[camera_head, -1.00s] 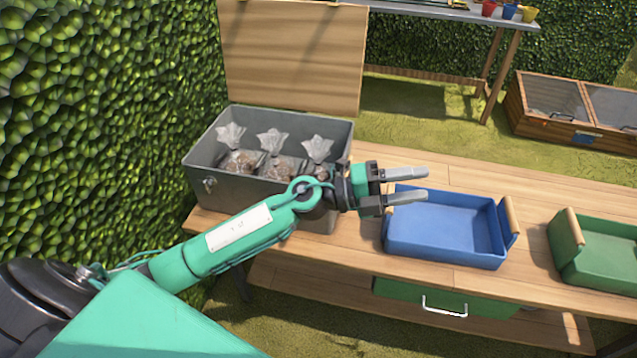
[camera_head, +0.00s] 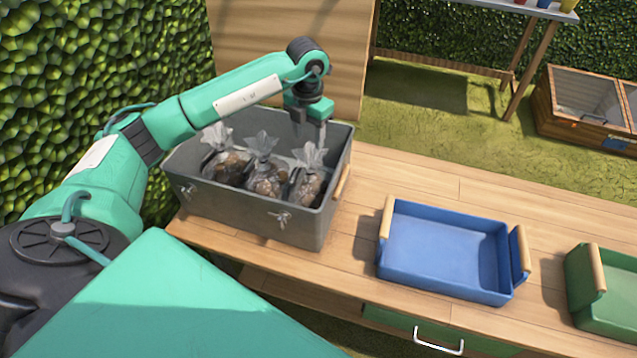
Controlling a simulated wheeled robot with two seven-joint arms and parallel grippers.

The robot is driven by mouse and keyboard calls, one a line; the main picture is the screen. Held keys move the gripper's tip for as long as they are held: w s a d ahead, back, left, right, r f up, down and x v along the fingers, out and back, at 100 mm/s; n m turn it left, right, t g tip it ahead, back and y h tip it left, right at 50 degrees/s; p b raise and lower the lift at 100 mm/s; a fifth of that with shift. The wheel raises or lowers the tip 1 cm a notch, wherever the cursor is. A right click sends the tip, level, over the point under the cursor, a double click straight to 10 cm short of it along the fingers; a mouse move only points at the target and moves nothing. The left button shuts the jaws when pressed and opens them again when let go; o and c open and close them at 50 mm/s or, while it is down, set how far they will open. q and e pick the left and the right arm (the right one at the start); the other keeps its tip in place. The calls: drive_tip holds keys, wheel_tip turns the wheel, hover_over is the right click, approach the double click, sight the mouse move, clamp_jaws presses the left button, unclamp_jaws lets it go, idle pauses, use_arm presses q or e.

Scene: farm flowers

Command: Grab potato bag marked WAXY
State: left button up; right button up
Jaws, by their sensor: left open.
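Three clear potato bags with gathered tops stand in a row in a grey metal box (camera_head: 245,211) on the wooden table. They are the left bag (camera_head: 226,164), the middle bag (camera_head: 265,178) and the right bag (camera_head: 309,184). No marking can be read on any of them, so I cannot tell which is WAXY. My left gripper (camera_head: 309,138) points down over the back right part of the box, above and just behind the right bag. It is open and holds nothing; its fingers are partly seen edge-on. My right gripper is not in view.
A blue tray (camera_head: 447,285) with wooden handles stands right of the box, and a green tray (camera_head: 603,318) stands at the right edge. The wooden table (camera_head: 365,190) is bare between them. A raised wooden board (camera_head: 290,30) stands behind the box; a hedge (camera_head: 60,90) is at left.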

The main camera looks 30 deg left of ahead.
sight(309, 162)
use_arm(q)
drive_tip(key=f, duration=0.7)
drive_tip(key=shift+s+f, duration=0.2)
drive_tip(key=shift+f, duration=0.2)
drive_tip(key=shift+s+d+f, duration=0.1)
drive_tip(key=shift+f, duration=0.3)
drive_tip(key=f, duration=0.1)
drive_tip(key=f+p, duration=0.1)
drive_tip(key=f, duration=0.1)
drive_tip(key=shift+d+f, duration=0.2)
drive_tip(key=shift+f, duration=0.55)
drive_tip(key=shift+r, duration=0.1)
clamp_jaws()
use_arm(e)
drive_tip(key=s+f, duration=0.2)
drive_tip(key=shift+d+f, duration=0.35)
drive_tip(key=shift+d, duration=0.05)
